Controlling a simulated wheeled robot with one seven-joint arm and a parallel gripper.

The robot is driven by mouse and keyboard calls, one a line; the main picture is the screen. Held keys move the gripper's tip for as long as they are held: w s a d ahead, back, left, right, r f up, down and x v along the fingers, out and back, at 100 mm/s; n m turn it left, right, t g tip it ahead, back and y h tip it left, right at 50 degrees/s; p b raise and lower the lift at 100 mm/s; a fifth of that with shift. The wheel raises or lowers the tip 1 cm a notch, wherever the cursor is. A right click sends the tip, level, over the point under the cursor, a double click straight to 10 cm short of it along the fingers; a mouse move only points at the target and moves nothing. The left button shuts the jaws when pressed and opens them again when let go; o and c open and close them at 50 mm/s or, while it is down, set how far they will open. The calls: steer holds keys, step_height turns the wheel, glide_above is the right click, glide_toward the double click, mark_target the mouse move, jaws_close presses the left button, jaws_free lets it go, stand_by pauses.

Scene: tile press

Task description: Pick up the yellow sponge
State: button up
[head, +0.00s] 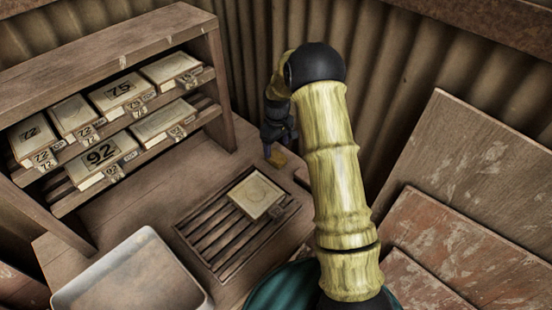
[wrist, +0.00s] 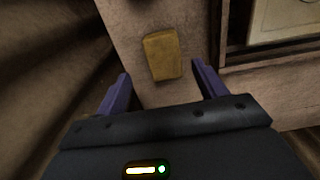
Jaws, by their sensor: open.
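The yellow sponge (wrist: 162,55) lies flat on the wooden bench top, seen from above in the wrist view. It sits between and just beyond the two purple fingers of my gripper (wrist: 158,90), which is open and empty. I cannot tell how high the fingertips are above the bench.
A slatted wooden rack (head: 205,246) with one pale tile (head: 256,195) is near the sponge. A shelf (head: 217,75) of numbered tiles stands at the left. A white tray (head: 65,298) is in front. Boards (head: 480,170) lean at the right, and a corrugated wall (head: 245,50) is behind.

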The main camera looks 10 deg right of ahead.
mark_target(276, 156)
steer(key=shift+s+a+f+p, duration=0.15)
steer(key=shift+f+p, duration=0.2)
steer(key=shift+f, duration=0.95)
steer(key=shift+s+a+f+p, duration=0.1)
steer(key=shift+f+p, duration=0.25)
steer(key=shift+f, duration=0.95)
steer(key=c, duration=1.1)
steer(key=shift+o, duration=0.2)
steer(key=shift+r, duration=0.15)
step_height(276, 156, up, 10)
steer(key=shift+f+b, duration=0.1)
steer(key=shift+b, duration=0.65)
steer(key=shift+w, duration=0.1)
steer(key=shift+d, duration=0.1)
